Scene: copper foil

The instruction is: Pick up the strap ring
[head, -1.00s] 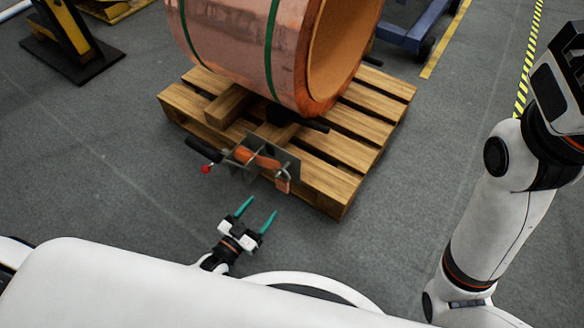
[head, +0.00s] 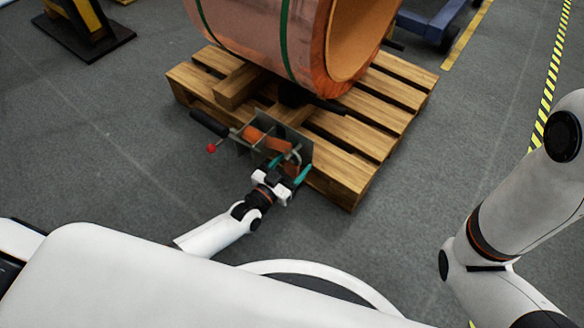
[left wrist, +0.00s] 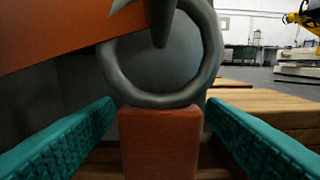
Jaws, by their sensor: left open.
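The strap ring (left wrist: 160,101) is a grey metal ring, large in the left wrist view. A reddish-orange strap tab (left wrist: 160,145) is directly below it, and a broad orange strap (left wrist: 60,42) comes in from the upper left. In the head view the ring (head: 294,156) is small, at the right end of the bracket. My left gripper (head: 288,167) is open, its teal fingers pointing at the bracket. In the left wrist view its fingers (left wrist: 160,108) stand apart on either side of the tab, just below the ring. My right gripper is out of view.
A metal bracket (head: 272,146) with a black handle (head: 209,124) and red knob (head: 212,148) is at the near edge of a wooden pallet (head: 340,180). A copper coil (head: 260,38) with green bands rests on the pallet. The grey floor in front is clear.

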